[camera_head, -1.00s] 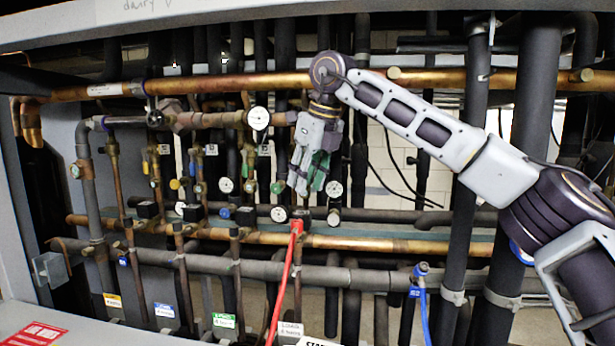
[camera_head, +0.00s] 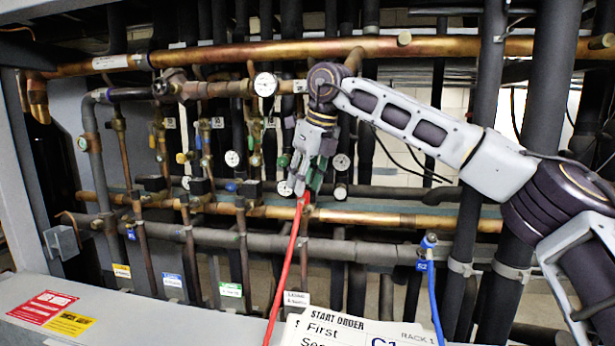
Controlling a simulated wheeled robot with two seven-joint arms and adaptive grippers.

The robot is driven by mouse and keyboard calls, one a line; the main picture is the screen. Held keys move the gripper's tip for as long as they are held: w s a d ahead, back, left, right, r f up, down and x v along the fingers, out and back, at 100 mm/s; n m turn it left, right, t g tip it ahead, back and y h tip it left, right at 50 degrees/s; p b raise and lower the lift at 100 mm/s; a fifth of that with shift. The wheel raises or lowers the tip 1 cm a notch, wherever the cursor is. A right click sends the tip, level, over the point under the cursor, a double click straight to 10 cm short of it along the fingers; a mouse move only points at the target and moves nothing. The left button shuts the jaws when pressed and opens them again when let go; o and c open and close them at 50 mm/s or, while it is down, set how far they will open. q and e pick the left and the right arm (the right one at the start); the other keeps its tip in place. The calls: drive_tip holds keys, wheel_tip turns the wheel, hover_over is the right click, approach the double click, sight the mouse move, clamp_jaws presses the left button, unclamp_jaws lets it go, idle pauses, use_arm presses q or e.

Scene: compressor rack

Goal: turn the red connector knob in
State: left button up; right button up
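The red hose (camera_head: 287,268) rises from the bottom of the picture to a fitting on the lower copper pipe. The red connector knob at its top end (camera_head: 301,204) is mostly hidden by my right gripper. My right gripper (camera_head: 301,188) points down, with its fingertips at the hose's top end. I cannot tell whether the fingers touch the knob or are closed on it. My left gripper is not in view.
Several gauges and valves sit close around my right gripper, including a gauge (camera_head: 265,84) above left. A blue hose (camera_head: 434,290) hangs at right. A printed start-order sheet (camera_head: 345,330) stands at the front.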

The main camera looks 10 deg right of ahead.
drive_tip(key=shift+d+r+n+p, duration=0.1)
drive_tip(key=shift+r+n+p, duration=0.1)
drive_tip(key=shift+n+p, duration=0.5)
drive_tip(key=shift+c, duration=0.3)
clamp_jaws()
